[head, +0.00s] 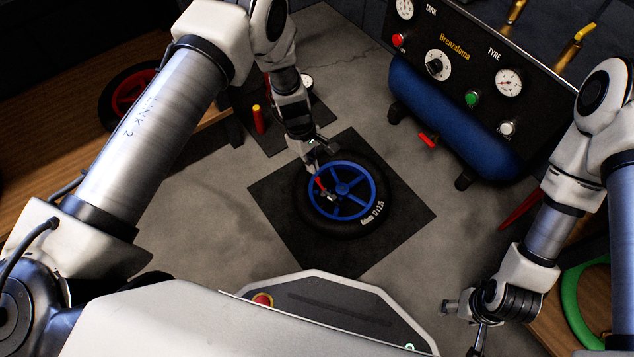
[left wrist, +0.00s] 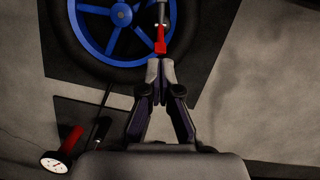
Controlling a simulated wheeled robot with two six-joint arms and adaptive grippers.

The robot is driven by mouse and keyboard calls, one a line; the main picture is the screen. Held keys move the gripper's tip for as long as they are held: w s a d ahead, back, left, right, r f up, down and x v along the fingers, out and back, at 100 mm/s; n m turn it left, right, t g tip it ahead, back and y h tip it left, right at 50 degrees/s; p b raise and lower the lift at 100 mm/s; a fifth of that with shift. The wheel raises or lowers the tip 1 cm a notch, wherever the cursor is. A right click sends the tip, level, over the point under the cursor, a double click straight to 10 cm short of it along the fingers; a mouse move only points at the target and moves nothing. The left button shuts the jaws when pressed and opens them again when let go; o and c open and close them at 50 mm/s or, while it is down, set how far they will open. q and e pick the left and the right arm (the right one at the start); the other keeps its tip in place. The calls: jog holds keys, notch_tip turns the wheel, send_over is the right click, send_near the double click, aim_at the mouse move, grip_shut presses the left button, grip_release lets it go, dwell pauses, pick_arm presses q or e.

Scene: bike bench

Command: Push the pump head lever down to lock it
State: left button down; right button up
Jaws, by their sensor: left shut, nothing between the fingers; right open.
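The pump head with its red lever (head: 320,184) sits at the left inner side of the blue-rimmed wheel (head: 371,217), which lies flat on a dark mat (head: 283,246). My left gripper (head: 318,158) is shut and empty over the wheel's upper left edge, close to the lever. In the left wrist view the red lever (left wrist: 160,42) is just beyond the shut fingertips (left wrist: 160,66). I cannot tell whether they touch it. My right gripper (head: 462,325) is open at the lower right, far from the wheel.
A blue compressor (head: 440,118) with a gauge panel stands at the upper right. A green ring (head: 573,300) lies at the right. The floor left of the wheel is clear.

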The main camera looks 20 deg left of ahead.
pick_arm(q)
jog(key=shift+b+x, duration=0.9)
jog(key=shift+x, duration=0.75)
pick_arm(e)
jog(key=shift+f, duration=1.35)
jog(key=shift+w, duration=0.1)
pick_arm(q)
jog(key=a, duration=0.1)
jog(key=w+a, duration=0.1)
jog(key=shift+w+a+f, duration=0.1)
jog(key=shift+a+f, duration=0.25)
jog(key=shift+f, duration=0.05)
pick_arm(e)
jog(key=shift+f, duration=0.2)
pick_arm(q)
jog(key=v, duration=1.2)
